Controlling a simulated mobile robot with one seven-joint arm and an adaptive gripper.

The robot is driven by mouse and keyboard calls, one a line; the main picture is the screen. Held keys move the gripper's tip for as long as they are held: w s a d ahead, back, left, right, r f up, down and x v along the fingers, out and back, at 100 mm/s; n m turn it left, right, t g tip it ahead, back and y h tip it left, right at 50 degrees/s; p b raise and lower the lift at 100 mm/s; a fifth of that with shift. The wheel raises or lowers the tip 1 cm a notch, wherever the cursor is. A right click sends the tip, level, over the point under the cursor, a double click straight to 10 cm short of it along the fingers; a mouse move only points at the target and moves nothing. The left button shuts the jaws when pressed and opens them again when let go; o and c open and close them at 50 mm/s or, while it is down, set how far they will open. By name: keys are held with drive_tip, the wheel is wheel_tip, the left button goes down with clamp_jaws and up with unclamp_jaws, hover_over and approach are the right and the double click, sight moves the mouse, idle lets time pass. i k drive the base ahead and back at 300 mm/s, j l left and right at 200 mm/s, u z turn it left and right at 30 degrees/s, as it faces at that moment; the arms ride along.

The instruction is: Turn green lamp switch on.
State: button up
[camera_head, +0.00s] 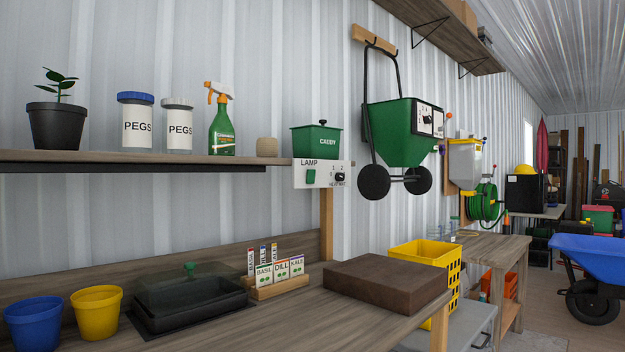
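The green lamp switch (310,177) is a small green rocker on a white control panel (325,168), under the printed word LAMP. The panel is fixed at the right end of the shelf, above the workbench. A black knob (339,177) marked 1 and 2 sits to the right of the switch on the same panel. I cannot tell the rocker's position at this size. No lamp can be made out. My gripper is not in view.
Below, the bench (285,325) holds a covered seed tray (187,300), seed packets (280,270), a brown block (385,279) and two pots. A green spreader (390,130) hangs to the right.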

sight(311, 173)
drive_tip(key=i+l+z, duration=0.15)
drive_tip(key=i+l, duration=0.25)
drive_tip(key=i+l+z, duration=0.15)
drive_tip(key=i+l, duration=0.2)
drive_tip(key=i, duration=0.15)
drive_tip(key=i+l+z, duration=0.15)
drive_tip(key=i+l, duration=0.15)
drive_tip(key=i, duration=0.2)
drive_tip(key=i+j, duration=0.15)
drive_tip(key=j, duration=0.15)
drive_tip(key=i+j, duration=0.15)
drive_tip(key=j, duration=0.15)
